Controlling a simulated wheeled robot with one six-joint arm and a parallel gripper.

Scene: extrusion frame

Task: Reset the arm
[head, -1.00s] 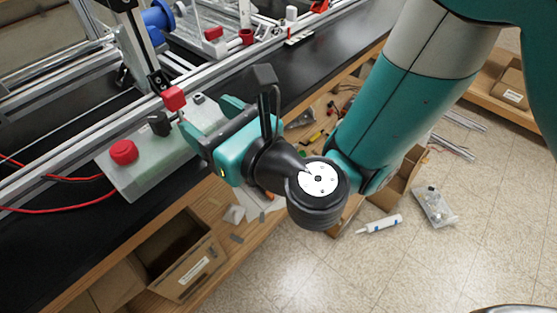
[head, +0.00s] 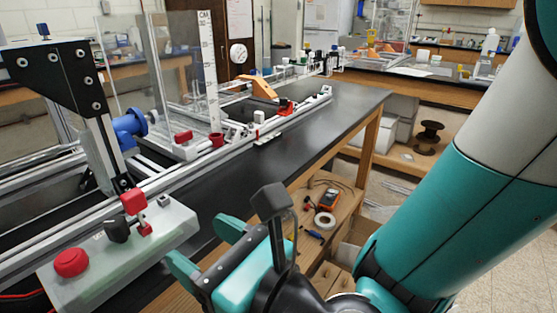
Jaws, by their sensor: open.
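My gripper (head: 203,252) is at the lower middle of the head view, on the teal arm that comes in from the right. Its two teal fingers are apart and nothing shows between them. The gripper is beside the right end of a grey control box (head: 110,262), near the bench's front edge. The box carries a red mushroom button (head: 72,262), a black knob (head: 117,229) and a red switch (head: 134,202). The wrist end of my arm is cut off by the bottom of the picture.
The extrusion frame (head: 220,152) runs along the black bench (head: 330,110), with clear panels and a blue motor-like part (head: 129,127) at left. Below the bench, a wooden shelf (head: 338,205) holds a tape roll (head: 325,220) and small tools. Floor is open at the right.

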